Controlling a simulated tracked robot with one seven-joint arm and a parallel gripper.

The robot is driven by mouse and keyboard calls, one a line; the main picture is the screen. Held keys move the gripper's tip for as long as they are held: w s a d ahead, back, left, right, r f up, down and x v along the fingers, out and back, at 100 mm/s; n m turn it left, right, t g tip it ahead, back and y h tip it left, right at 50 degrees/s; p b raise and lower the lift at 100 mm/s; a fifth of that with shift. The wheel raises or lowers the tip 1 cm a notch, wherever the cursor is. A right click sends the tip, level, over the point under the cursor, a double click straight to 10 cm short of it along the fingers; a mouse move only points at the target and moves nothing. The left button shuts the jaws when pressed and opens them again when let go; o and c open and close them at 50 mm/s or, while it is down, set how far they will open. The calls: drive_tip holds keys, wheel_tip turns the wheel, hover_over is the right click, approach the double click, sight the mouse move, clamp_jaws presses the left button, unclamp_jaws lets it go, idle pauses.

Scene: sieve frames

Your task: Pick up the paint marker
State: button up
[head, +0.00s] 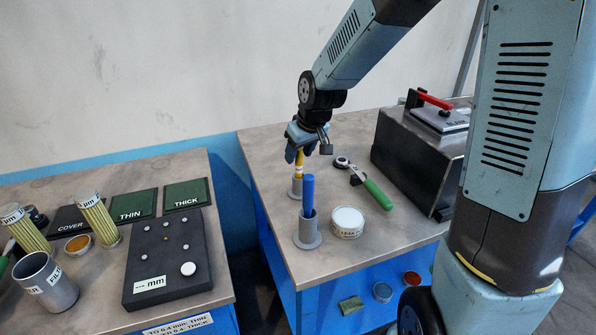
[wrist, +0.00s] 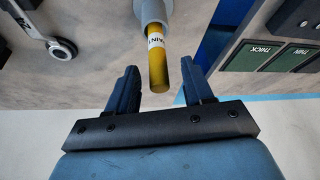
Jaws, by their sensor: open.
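The paint marker is a yellow cylinder with a white label (wrist: 158,68), standing upright in a grey holder (wrist: 152,10). In the head view the marker (head: 299,166) shows just below my gripper (head: 303,148), at the far left part of the right table. In the wrist view my gripper (wrist: 158,88) is open, with its two blue fingers apart on either side of the marker's free end. No finger visibly touches it. The marker's lower part is hidden inside the holder.
A blue marker (head: 308,194) stands in another grey holder (head: 307,232) in front. A white-lidded tin (head: 347,221), a green-handled tool (head: 375,192) and a dark metal box (head: 412,160) lie to the right. The left table (head: 100,310) is across a gap.

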sight(297, 164)
drive_tip(key=f, duration=0.3)
drive_tip(key=shift+w+a+f, duration=0.1)
drive_tip(key=shift+w+f, duration=0.05)
drive_tip(key=shift+w, duration=0.1)
drive_tip(key=shift+x, duration=0.9)
clamp_jaws()
